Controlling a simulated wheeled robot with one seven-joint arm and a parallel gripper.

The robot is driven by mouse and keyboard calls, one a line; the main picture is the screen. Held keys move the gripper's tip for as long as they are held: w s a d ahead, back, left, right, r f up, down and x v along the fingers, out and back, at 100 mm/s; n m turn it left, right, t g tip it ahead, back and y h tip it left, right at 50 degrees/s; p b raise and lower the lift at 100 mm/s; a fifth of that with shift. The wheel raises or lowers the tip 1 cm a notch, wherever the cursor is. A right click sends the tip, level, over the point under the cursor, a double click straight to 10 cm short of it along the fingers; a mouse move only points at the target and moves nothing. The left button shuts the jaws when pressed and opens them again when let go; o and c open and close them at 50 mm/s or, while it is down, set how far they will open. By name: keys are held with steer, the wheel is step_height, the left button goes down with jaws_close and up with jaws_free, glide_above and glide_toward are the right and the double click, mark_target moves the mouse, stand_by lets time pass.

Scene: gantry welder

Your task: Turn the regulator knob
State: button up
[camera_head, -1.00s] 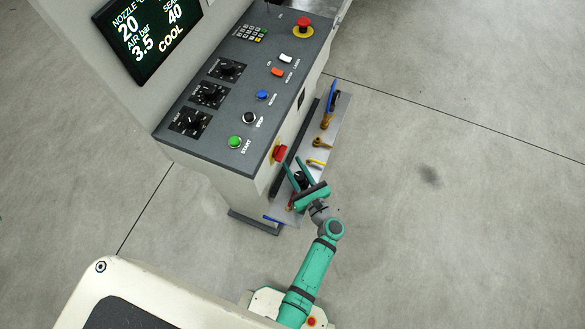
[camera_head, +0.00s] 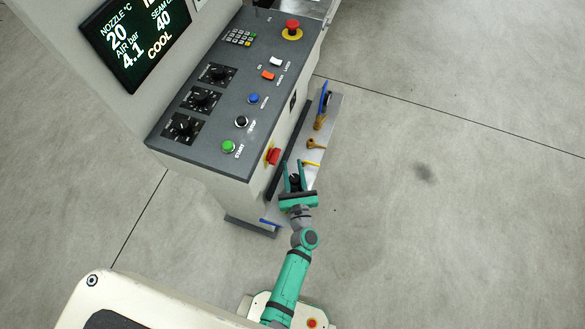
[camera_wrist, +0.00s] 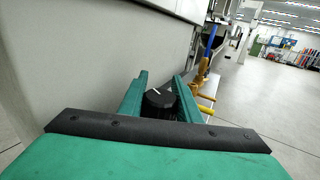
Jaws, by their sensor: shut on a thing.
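The regulator knob (camera_wrist: 159,101) is black with a white pointer line on top, in the middle of the wrist view. My gripper (camera_wrist: 160,92) has its two green fingers on either side of the knob and is shut on it. In the head view my gripper (camera_head: 293,178) is at the low side shelf of the machine, and the dark knob (camera_head: 295,181) shows between the fingers, partly hidden. The display (camera_head: 136,40) on the machine reads AIR bar 4.1, NOZZLE 20 and COOL.
Beyond the knob on the shelf (camera_head: 327,120) are brass fittings with a yellow handle (camera_head: 312,164) and a blue-handled valve (camera_head: 324,97). A red emergency button (camera_head: 274,156) sits on the panel side above my gripper. The floor to the right is clear.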

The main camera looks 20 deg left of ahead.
mark_target(296, 184)
steer(key=o, duration=1.1)
steer(key=shift+c, duration=0.2)
steer(key=shift+s, duration=0.1)
steer(key=v, duration=1)
steer(key=shift+s+d, duration=0.25)
steer(key=shift+d, duration=0.05)
